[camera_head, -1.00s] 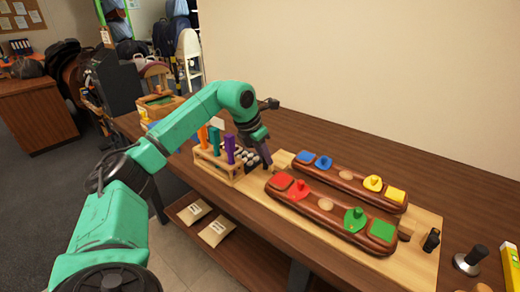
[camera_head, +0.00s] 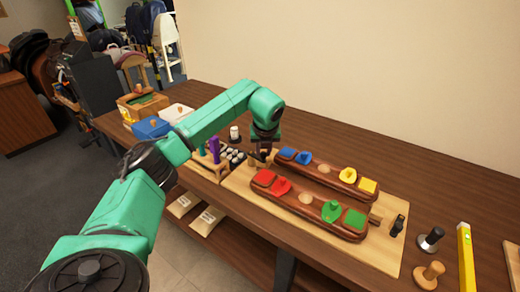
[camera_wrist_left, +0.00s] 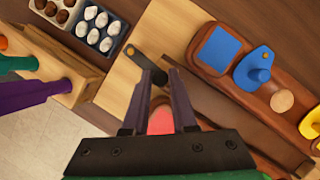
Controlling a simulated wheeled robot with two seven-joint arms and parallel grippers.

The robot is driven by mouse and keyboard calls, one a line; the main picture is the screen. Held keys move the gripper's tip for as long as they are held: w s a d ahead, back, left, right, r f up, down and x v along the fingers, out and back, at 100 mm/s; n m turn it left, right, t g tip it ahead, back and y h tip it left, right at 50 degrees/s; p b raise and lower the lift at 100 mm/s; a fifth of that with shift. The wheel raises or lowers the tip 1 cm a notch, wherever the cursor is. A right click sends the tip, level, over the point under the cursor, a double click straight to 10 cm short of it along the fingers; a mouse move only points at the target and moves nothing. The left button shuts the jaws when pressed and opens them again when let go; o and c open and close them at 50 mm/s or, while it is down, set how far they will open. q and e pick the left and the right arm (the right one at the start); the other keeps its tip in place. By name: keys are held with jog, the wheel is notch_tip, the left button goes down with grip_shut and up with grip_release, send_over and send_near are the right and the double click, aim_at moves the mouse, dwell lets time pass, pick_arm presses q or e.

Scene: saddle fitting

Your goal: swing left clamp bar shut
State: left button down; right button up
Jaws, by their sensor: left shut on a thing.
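The left clamp bar (camera_wrist_left: 148,63) is a short dark bar with a brass-coloured pivot at its far end, in the left wrist view. It lies on the pale wooden board (camera_wrist_left: 122,75), off the left end of the two brown saddle panels. My left gripper (camera_wrist_left: 166,76) is shut on the bar's near end, its two purple-grey fingers close together. In the head view my left gripper (camera_head: 261,158) is low at the board's left end and hides most of the bar. The right clamp bar (camera_head: 397,225) is dark and stands at the board's right end.
The front panel (camera_head: 306,208) and back panel (camera_head: 329,178) carry coloured pieces. A wooden rack (camera_wrist_left: 60,60) with coloured handles and a tray of white pieces (camera_wrist_left: 97,28) stand left of the gripper. Black and wooden knobs and a yellow level (camera_head: 465,255) are at right.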

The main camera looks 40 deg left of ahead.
pick_arm(q)
jog(key=shift+w+n+y, duration=0.3)
jog(key=shift+w+n, duration=0.1)
jog(key=shift+n, duration=0.2)
jog(key=c, duration=0.7)
grip_release()
jog(key=b+v, duration=0.1)
jog(key=v, duration=1.3)
jog(key=shift+w+r, duration=0.25)
jog(key=shift+r, duration=0.15)
jog(key=shift+d+f+g, duration=0.1)
jog(key=shift+g, duration=0.2)
